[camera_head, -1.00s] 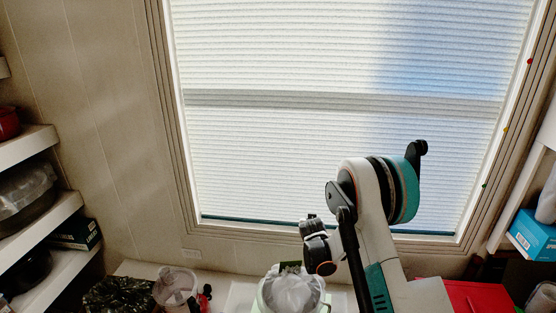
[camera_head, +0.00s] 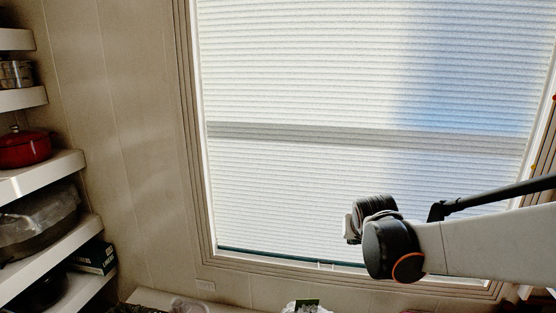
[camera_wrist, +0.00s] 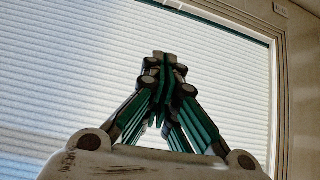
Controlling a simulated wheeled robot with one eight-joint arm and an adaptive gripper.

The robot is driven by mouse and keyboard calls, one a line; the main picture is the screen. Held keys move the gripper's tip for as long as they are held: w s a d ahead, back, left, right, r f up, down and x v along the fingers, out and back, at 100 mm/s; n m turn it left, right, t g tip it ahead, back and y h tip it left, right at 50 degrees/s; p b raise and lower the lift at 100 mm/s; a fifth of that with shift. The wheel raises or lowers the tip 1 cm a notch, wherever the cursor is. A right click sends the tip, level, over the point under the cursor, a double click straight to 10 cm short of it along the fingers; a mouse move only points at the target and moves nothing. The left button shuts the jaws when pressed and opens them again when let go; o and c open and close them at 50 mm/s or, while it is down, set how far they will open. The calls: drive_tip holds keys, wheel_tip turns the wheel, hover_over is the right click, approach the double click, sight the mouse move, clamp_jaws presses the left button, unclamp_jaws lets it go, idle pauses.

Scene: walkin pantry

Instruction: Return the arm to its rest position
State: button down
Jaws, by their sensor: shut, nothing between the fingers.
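My gripper (camera_wrist: 164,62) is in the middle of the wrist view. Its green and grey fingers meet at the tips, and nothing is held between them. Behind it in that view is the window blind (camera_wrist: 60,60). In the head view my white arm reaches in from the right edge, with its dark wrist joint in front of the lower part of the window. The fingers cannot be made out clearly in the head view.
White shelves (camera_head: 40,178) on the left hold a red pot (camera_head: 25,148), a wrapped pan (camera_head: 40,222) and a dark box (camera_head: 92,257). A large window blind (camera_head: 330,90) fills the back wall. Items at the bottom edge are mostly cut off.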

drive_tip(key=s+r+n+g+y, duration=0.1)
drive_tip(key=s+g, duration=0.1)
drive_tip(key=s, duration=2.8)
drive_tip(key=shift+s+a+r, duration=0.15)
drive_tip(key=shift+a, duration=0.25)
